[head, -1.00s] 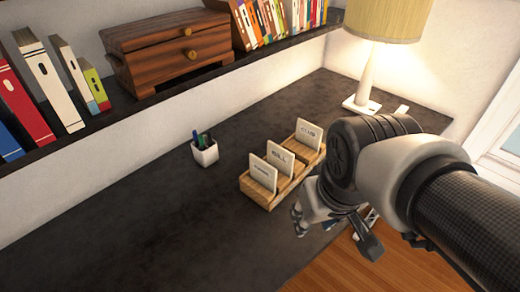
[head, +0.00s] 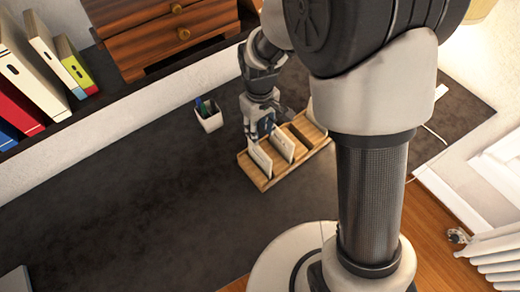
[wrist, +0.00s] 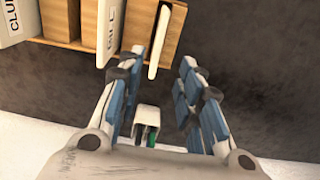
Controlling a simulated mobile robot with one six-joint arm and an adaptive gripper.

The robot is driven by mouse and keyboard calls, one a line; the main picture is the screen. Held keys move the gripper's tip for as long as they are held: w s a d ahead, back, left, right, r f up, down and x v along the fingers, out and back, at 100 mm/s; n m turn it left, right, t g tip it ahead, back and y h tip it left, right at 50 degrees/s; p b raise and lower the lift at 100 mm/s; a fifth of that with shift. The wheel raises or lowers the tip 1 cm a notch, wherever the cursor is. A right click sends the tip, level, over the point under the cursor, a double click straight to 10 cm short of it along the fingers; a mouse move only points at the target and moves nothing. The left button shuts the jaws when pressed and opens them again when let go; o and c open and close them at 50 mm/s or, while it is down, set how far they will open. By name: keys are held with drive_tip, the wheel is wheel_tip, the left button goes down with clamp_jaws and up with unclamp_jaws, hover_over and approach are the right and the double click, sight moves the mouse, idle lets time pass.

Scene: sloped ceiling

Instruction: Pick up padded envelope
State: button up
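No thing in view is clearly marked as a padded envelope. Upright pale cards or envelopes stand in a wooden sorter (head: 262,180) on the dark desk. In the wrist view, one reads CLUB (wrist: 14,20), one reads BILL (wrist: 113,28), and an end one (wrist: 160,42) shows nearly edge-on. My gripper (head: 262,138) is above the sorter's near-left end, pointing down. In the wrist view my gripper (wrist: 160,64) is open, with the end envelope's lower edge showing between the blue-padded fingers. I cannot tell whether they touch it. My arm hides the sorter's right end.
A white pen cup (head: 208,118) stands close left of the gripper. A shelf above holds a wooden drawer box (head: 160,32) and several books (head: 30,75). A grey object (head: 14,281) is cut off at the lower left. The left desk surface is otherwise clear.

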sight(260, 150)
wheel_tip(260, 150, down, 14)
drive_tip(key=b, duration=0.2)
drive_tip(key=shift+d+r+b, duration=0.15)
drive_tip(key=shift+r+b, duration=0.1)
drive_tip(key=shift+b, duration=0.05)
drive_tip(key=shift+c, duration=0.5)
clamp_jaws()
drive_tip(key=shift+r, duration=0.1)
